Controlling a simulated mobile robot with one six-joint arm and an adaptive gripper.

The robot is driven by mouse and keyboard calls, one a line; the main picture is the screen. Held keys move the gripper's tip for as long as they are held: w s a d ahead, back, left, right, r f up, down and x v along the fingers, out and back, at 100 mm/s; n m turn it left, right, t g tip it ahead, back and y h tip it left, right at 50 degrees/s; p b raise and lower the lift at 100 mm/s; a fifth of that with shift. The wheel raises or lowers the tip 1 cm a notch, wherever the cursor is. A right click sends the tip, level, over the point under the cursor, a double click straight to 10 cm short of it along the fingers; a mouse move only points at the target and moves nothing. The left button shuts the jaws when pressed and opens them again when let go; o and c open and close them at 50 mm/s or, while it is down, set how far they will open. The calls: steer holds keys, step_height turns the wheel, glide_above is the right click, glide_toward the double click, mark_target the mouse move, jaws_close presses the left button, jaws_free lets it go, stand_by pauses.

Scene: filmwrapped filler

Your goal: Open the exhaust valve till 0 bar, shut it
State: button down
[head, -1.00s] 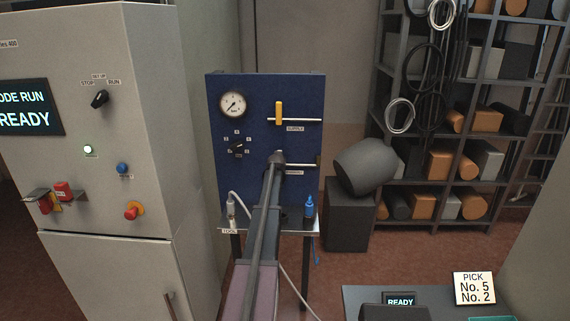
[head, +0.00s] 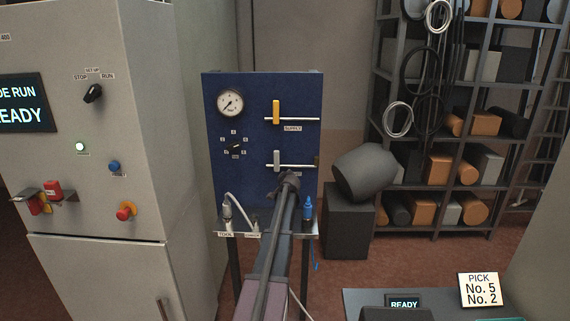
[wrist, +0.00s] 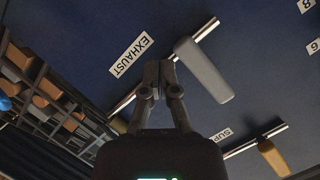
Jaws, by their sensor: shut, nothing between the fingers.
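The grey exhaust valve handle (head: 276,160) stands upright, crosswise to its horizontal pipe, on the blue panel (head: 222,180). I cannot tell the exact gap to the handle. The round pressure gauge (head: 230,103) has its needle towards the lower left; its numbers are too small to read.
The yellow supply handle (head: 276,112) stands upright above the exhaust handle. A selector knob (head: 236,147) is at the panel's left.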

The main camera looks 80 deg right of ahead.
mark_target(277, 161)
steer(key=s+a+r+m+t+h+b, duration=0.1)
steer(key=s+a+r+m+h, duration=0.2)
steer(key=s+a+r+m, duration=0.2)
steer(key=s+m, duration=0.2)
steer(key=m, duration=0.2)
steer(key=shift+s+m+t+h, duration=0.15)
steer(key=shift+m+t+h, duration=0.15)
steer(key=shift+t, duration=0.1)
steer(key=shift+d, duration=0.2)
steer(key=x, duration=0.9)
steer(key=shift+d, duration=0.25)
steer(key=w, duration=0.3)
steer(key=shift+r, duration=0.1)
steer(key=shift+w, duration=0.65)
steer(key=shift+w+a+r, duration=0.1)
steer(key=shift+w+r, duration=0.1)
steer(key=shift+w, duration=0.45)
